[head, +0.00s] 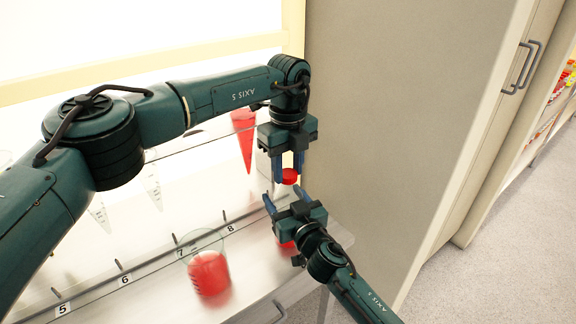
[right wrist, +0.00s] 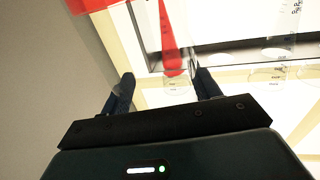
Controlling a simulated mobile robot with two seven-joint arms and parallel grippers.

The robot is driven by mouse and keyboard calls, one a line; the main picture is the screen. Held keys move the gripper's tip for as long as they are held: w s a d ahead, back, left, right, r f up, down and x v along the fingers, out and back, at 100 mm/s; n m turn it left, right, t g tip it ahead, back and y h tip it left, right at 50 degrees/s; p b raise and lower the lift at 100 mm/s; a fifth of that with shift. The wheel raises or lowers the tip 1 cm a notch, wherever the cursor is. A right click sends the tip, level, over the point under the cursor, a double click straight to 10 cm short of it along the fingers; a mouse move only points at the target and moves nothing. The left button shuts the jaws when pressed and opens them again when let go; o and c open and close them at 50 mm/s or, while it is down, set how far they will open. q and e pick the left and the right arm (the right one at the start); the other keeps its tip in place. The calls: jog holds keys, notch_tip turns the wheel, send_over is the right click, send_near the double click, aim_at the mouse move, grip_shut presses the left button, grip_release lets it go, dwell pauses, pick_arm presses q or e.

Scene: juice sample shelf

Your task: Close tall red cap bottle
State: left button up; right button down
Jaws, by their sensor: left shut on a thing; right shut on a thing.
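My left gripper (head: 289,174) comes down from above and is shut on a small round red cap (head: 289,177). My right gripper (head: 285,194) is just below it, its fingers reaching up and to the left. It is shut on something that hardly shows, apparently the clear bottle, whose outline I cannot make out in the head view. The gap between cap and bottle mouth cannot be judged. In the right wrist view the two fingers (right wrist: 163,88) stand apart with faint clear material between them. A red patch (right wrist: 95,4) shows at its top edge.
A glass beaker with red liquid (head: 209,274) stands near slot 7 on the white shelf (head: 140,285). A red cone-shaped vessel (head: 244,138) stands behind the left gripper. Clear conical vessels (head: 153,190) stand at left. A beige cabinet panel (head: 400,110) rises at right.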

pick_arm(q)
jog(key=m, duration=0.4)
jog(key=shift+m, duration=0.3)
jog(key=m, duration=1.2)
jog(key=shift+m, duration=0.3)
jog(key=m, duration=0.8)
jog(key=shift+m, duration=0.3)
jog(key=m, duration=1.5)
jog(key=shift+m, duration=0.3)
jog(key=o, duration=1.1)
